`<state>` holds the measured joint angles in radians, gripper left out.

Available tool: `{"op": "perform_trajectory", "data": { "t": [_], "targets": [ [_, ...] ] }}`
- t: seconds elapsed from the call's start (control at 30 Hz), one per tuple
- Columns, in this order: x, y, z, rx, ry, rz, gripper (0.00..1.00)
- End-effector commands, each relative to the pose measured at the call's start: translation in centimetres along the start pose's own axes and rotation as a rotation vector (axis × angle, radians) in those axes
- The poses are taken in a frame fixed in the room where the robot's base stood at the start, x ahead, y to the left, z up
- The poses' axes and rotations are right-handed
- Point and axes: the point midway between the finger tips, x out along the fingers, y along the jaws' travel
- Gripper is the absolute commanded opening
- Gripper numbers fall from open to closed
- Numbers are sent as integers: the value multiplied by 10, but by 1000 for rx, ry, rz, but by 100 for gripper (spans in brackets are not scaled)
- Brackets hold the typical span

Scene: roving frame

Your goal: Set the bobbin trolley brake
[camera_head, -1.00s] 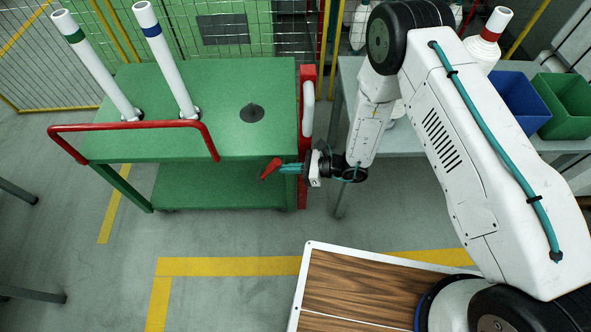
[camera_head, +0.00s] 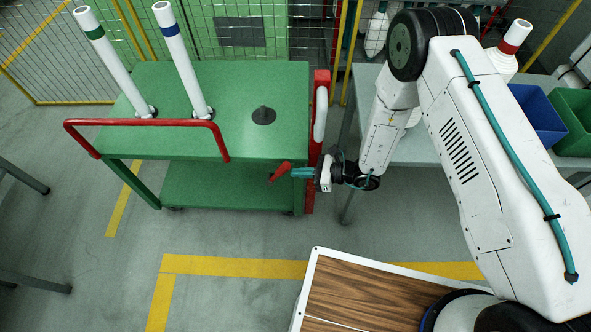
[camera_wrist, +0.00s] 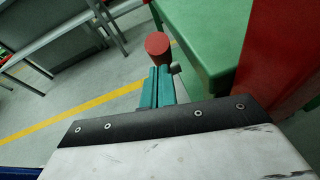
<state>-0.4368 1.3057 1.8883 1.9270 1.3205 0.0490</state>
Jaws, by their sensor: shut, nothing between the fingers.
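The green bobbin trolley (camera_head: 240,95) stands at the left in the head view, with a red push rail and two upright posts. The red brake lever (camera_head: 280,171) sticks out at its right end, under the top. It also shows in the wrist view as a red round end (camera_wrist: 157,44). My gripper (camera_head: 302,172) has teal fingers that are shut and empty, right beside the lever. In the wrist view the fingers (camera_wrist: 157,88) point at the red end. I cannot tell whether they touch it.
A red upright (camera_head: 318,120) with a white part stands at the trolley's right end, close to my gripper. A grey table (camera_head: 425,150) with blue (camera_head: 540,115) and green bins (camera_head: 575,125) is at the right. The floor (camera_head: 230,235) in front of the trolley is clear.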

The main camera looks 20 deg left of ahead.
Motion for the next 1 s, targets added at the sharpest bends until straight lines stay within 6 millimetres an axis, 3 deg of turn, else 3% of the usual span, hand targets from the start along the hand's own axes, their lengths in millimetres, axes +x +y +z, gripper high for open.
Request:
{"op": "perform_trajectory", "data": {
  "t": [0.1,0.3,0.5,0.7,1.0],
  "targets": [
    [-21,0,-15,5,0,-3,0],
    [-68,0,-5,3,0,-4,0],
    [-102,2,-1,2,1,-1,0],
    [-114,2,0,2,1,1,0],
    [-115,7,0,-4,4,23,0]
  ]
}}
